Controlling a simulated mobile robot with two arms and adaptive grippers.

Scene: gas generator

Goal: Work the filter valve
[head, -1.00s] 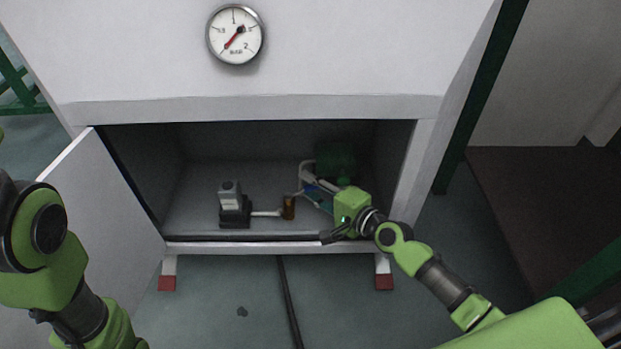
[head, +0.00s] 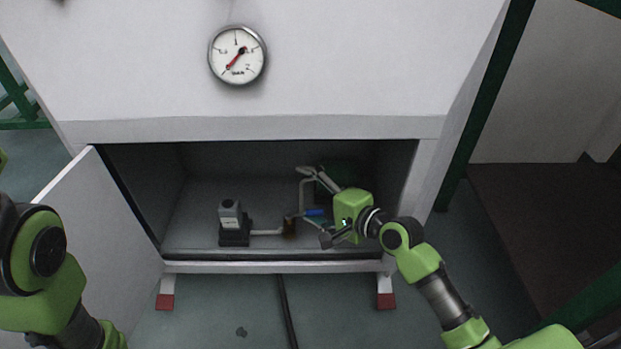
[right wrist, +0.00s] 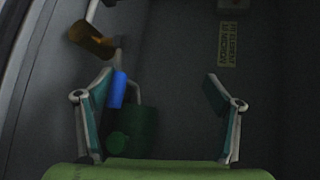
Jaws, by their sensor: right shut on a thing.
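The filter valve's blue handle (head: 314,212) is inside the open cabinet compartment, beside an amber filter bowl (head: 290,227). In the right wrist view the blue handle (right wrist: 118,90) lies close against the left finger of the gripper (right wrist: 160,84), and a gap shows towards the right finger. The amber bowl (right wrist: 91,39) is outside the fingers, at upper left. My left arm shows at the left edge, but its gripper is out of view.
The cabinet door (head: 95,240) stands open on the left. A grey and black device (head: 232,222) is on the compartment floor, joined by a pipe to the bowl. A dark green part (right wrist: 135,130) is near my fingers. A gauge (head: 237,55) is above.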

